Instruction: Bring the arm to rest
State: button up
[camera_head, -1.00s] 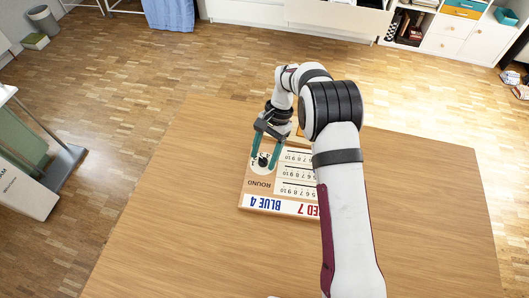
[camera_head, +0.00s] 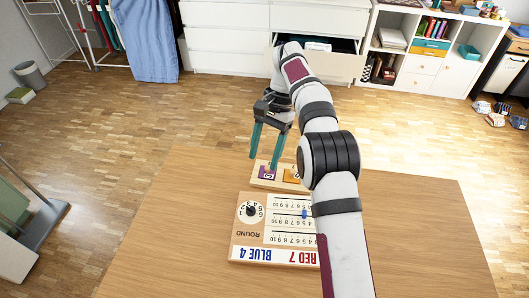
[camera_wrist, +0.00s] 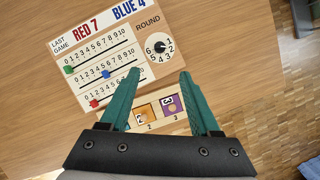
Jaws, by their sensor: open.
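My gripper (camera_head: 263,162) is open and empty, with two teal fingers pointing down. My arm reaches from the bottom of the head view up toward the far side, bent at the wrist. How far the fingertips are above the table is hard to tell.
A wooden scoreboard (camera_head: 240,240) with a round dial (camera_head: 251,211) and sliders lies on the table (camera_head: 160,250); my arm hides its right side. An open drawer (camera_head: 340,62) of a white dresser stands beyond the table. The table's left part is clear.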

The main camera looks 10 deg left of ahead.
jog(key=s+d+r+t, duration=0.2)
jog(key=s+d+r, duration=0.8)
jog(key=s, duration=0.3)
jog(key=s+d+f+t, duration=0.1)
jog(key=s+d+f, duration=0.1)
jog(key=s, duration=0.7)
jog(key=s+d+f, duration=0.3)
jog(key=s+f, duration=0.1)
jog(key=s, duration=0.6)
jog(key=shift+s+m+t, duration=0.15)
jog(key=shift+m+t, duration=0.15)
jog(key=shift+t, duration=0.1)
